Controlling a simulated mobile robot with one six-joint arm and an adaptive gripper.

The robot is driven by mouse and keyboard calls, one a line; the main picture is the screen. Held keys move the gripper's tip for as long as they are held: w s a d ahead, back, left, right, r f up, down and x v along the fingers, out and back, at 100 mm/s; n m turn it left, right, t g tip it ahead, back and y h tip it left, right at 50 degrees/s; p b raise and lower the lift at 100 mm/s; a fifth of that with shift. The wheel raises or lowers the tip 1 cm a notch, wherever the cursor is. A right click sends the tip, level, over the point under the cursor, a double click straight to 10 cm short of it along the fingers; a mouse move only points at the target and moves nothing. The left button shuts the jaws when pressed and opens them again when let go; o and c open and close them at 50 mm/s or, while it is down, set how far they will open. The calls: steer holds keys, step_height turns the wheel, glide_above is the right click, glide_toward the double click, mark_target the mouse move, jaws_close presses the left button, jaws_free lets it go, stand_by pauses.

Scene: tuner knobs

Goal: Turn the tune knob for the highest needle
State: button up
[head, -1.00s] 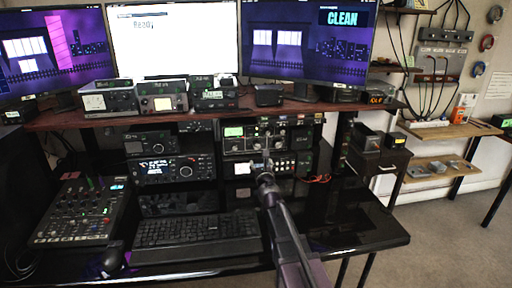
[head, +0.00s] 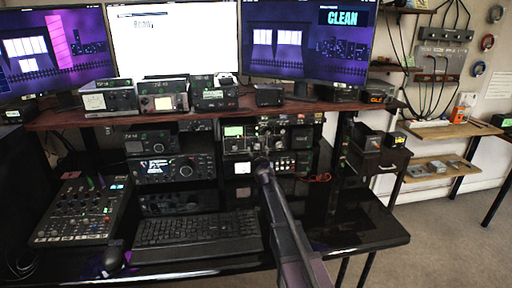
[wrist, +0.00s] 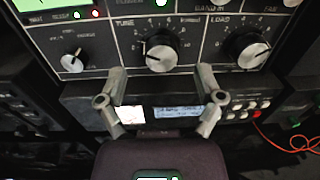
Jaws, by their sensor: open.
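The tune knob (wrist: 160,56) is a round dark knob with a pale pointer, under the TUNE label on the tuner's front panel (wrist: 100,44). My gripper (wrist: 161,74) is open and empty, its two grey fingers below and to either side of the knob, apart from it. In the head view my gripper (head: 262,163) is in front of the tuner (head: 272,134) and hides part of its lower front. The green-lit meter (head: 233,131) is at the tuner's left; only its bottom edge (wrist: 36,4) shows in the wrist view. Its needle is too small to read.
The load knob (wrist: 246,50) is right of the tune knob, and a smaller knob (wrist: 73,61) is left. A unit with a lit screen (wrist: 178,113) sits below the panel. A keyboard (head: 197,232) and mixer (head: 80,212) lie on the desk. A shelf (head: 210,112) overhangs the tuner.

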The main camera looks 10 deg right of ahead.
mark_target(257, 146)
steer(key=shift+w+d, duration=0.1)
steer(key=shift+w, duration=1.65)
steer(key=c, duration=1.2)
